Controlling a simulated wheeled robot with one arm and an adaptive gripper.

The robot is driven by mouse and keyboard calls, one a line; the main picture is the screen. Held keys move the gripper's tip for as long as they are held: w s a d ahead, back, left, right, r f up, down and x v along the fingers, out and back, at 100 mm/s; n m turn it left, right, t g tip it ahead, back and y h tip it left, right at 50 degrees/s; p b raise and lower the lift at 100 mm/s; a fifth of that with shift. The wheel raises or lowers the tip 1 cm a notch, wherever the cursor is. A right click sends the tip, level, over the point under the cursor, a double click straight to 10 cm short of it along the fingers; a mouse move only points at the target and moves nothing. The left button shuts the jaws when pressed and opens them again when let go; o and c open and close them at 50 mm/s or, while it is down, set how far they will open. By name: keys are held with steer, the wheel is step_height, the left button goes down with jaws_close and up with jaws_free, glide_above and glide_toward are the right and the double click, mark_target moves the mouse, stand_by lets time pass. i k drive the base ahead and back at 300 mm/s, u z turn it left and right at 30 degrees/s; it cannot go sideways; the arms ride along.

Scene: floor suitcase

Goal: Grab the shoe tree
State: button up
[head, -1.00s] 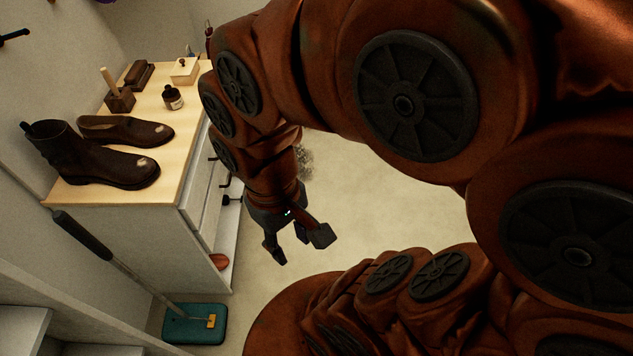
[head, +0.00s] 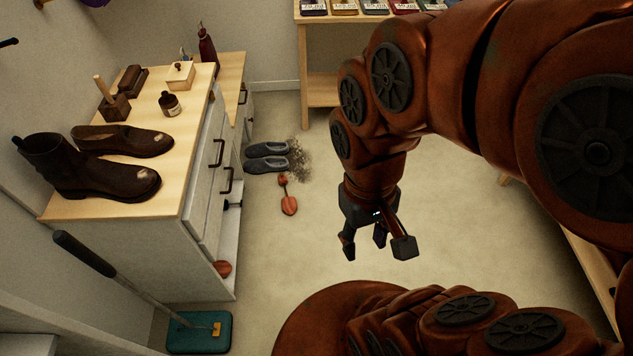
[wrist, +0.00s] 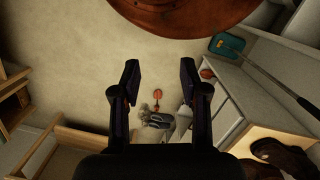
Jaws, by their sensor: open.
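A red-orange shoe tree (head: 288,196) lies on the open floor in front of a pair of grey slippers, left of my gripper in the head view. It also shows small between the fingers in the wrist view (wrist: 157,98). A second similar red-orange piece (head: 222,268) lies at the foot of the white cabinet, partly hidden; the wrist view shows it right of the fingers (wrist: 207,74). My gripper (head: 376,246) is open and empty, points down above the floor, and is apart from both pieces.
Grey slippers (head: 268,158) lie beside a dirt patch (head: 301,163). The white cabinet (head: 150,235) carries a brown boot (head: 88,172), a shoe (head: 125,141) and brushes. The middle floor is clear.

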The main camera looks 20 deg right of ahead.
mark_target(289, 204)
steer(key=z, duration=1.65)
steer(key=i, duration=3.15)
steer(key=u, duration=3.75)
steer(key=i, duration=0.15)
steer(key=u, duration=0.45)
